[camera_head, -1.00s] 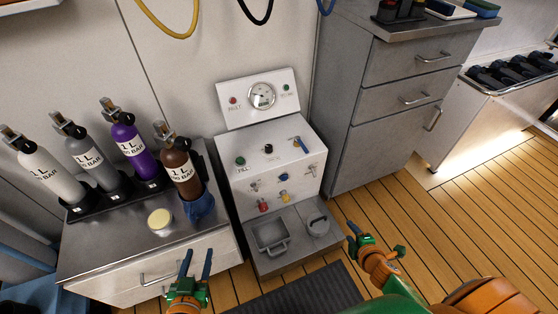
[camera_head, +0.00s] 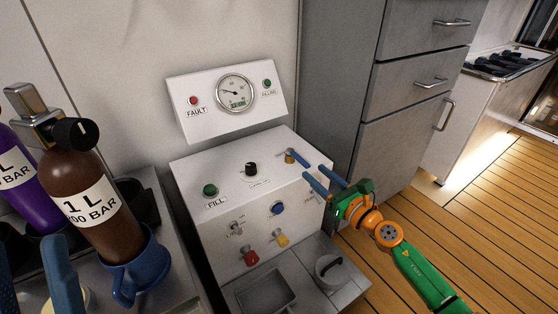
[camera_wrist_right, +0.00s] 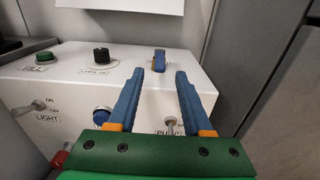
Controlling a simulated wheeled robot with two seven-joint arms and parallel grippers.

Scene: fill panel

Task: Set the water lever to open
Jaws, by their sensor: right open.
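The lever with a blue handle and brass-coloured base (camera_head: 295,157) is on the top right of the white fill panel (camera_head: 215,163). It also shows in the right wrist view (camera_wrist_right: 159,60), ahead of and between my fingertips. Its label is not readable. My right gripper (camera_head: 306,174) is open and empty, its blue fingers pointing at the panel, just short of the lever. In the right wrist view my right gripper (camera_wrist_right: 159,74) is apart from the lever. My left gripper (camera_head: 30,245) is at the lower left, fingers apart, partly cut off by the frame.
The panel also carries a green fill button (camera_head: 210,190), a black knob (camera_head: 251,169), a blue knob (camera_head: 278,208), and red (camera_head: 250,257) and yellow (camera_head: 282,239) valves. A brown bottle (camera_head: 85,200) stands at left. A grey cabinet (camera_head: 400,125) rises behind right.

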